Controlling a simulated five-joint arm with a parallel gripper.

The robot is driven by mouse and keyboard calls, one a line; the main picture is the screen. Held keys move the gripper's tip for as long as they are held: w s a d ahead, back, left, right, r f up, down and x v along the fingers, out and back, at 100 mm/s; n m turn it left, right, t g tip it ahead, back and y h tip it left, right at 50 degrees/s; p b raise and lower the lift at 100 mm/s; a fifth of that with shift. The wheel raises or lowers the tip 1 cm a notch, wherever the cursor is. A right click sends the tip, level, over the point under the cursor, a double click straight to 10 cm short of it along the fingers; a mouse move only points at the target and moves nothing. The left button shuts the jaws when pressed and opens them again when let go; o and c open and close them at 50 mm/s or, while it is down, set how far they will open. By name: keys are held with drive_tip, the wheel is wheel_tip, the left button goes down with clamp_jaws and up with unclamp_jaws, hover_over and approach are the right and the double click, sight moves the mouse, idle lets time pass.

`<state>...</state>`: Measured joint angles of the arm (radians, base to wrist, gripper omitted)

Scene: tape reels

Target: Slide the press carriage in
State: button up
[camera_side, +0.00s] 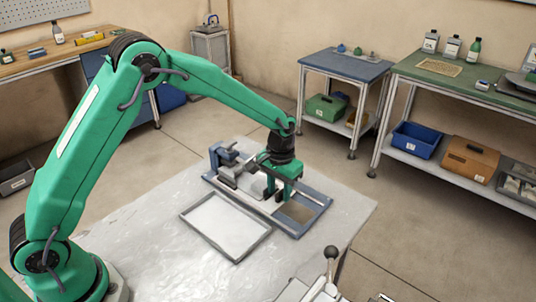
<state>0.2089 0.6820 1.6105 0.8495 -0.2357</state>
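The press carriage seems to be the grey block (238,177) on a blue-framed base (316,212) on the table, though I cannot be sure which part slides. A blue clamp-like part (224,153) stands at the base's left end. My green gripper (279,192) points down over the middle of the base, just right of the grey block. Its fingers are small and partly merged with the parts behind them, so I cannot tell whether they touch or hold anything. The right part of the base shows a bare brownish recess (297,212).
A flat grey-rimmed tray (265,236) lies in front of the base. A lever with a dark knob (331,253) stands at the front edge. The pale tabletop (340,192) is clear to the right. Benches stand farther back.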

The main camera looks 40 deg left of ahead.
drive_tip(key=shift+r, duration=3.9)
drive_tip(key=s+a+r+t, duration=0.1)
drive_tip(key=s+a+r, duration=0.2)
drive_tip(key=s+r, duration=0.35)
drive_tip(key=s+a+r+t, duration=0.2)
drive_tip(key=s+a+r, duration=0.2)
drive_tip(key=s+r, duration=0.25)
drive_tip(key=s+a+t, duration=0.2)
drive_tip(key=s+a, duration=0.1)
drive_tip(key=s, duration=1.1)
drive_tip(key=shift+s+a+r+t, duration=0.3)
drive_tip(key=shift+r, duration=0.15)
